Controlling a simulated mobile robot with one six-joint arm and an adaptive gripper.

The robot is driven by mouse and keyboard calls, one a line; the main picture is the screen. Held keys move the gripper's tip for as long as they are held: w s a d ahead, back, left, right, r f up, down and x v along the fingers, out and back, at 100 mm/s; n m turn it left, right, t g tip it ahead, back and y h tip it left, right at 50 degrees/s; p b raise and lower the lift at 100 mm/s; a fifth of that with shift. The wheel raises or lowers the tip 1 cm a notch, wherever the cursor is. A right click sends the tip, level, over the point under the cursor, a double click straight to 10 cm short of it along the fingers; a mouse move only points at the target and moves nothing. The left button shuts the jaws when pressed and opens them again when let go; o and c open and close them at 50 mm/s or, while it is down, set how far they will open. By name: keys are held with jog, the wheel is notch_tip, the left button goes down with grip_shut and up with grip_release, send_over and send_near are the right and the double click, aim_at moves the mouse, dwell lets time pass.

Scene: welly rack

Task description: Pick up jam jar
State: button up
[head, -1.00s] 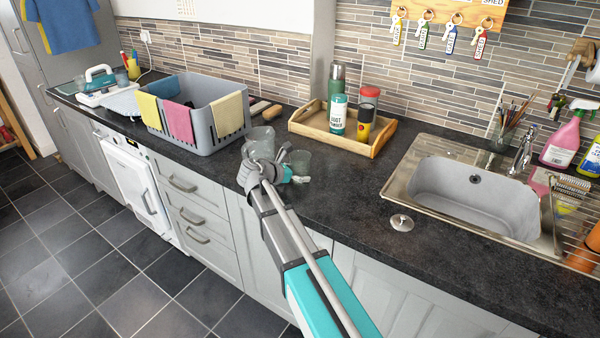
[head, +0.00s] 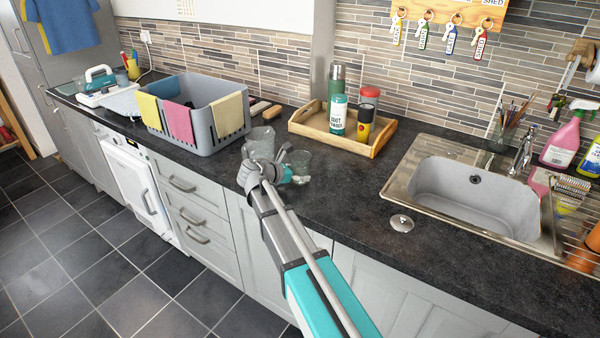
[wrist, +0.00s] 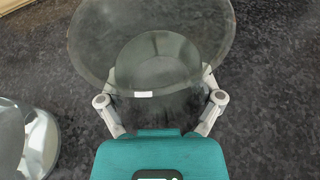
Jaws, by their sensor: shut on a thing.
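Another clear glass vessel (head: 262,138) stands close behind and left; its edge shows in the wrist view (wrist: 40,140). A wooden tray (head: 372,147) with bottles is behind. A grey basket (head: 220,140) is left, a sink (head: 480,190) right. Worktop between jar and sink is clear.

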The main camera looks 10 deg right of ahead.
aim_at(293, 164)
jog(key=shift+r+p, duration=0.35)
jog(key=shift+p, duration=0.05)
jog(key=shift+s+r+p, duration=0.1)
jog(key=shift+r+p, duration=1.3)
jog(key=s+r+p, duration=0.9)
jog(key=s, duration=0.4)
jog(key=shift+s+r, duration=0.2)
jog(key=shift+s, duration=0.1)
jog(key=shift+s, duration=0.25)
dwell(1.1)
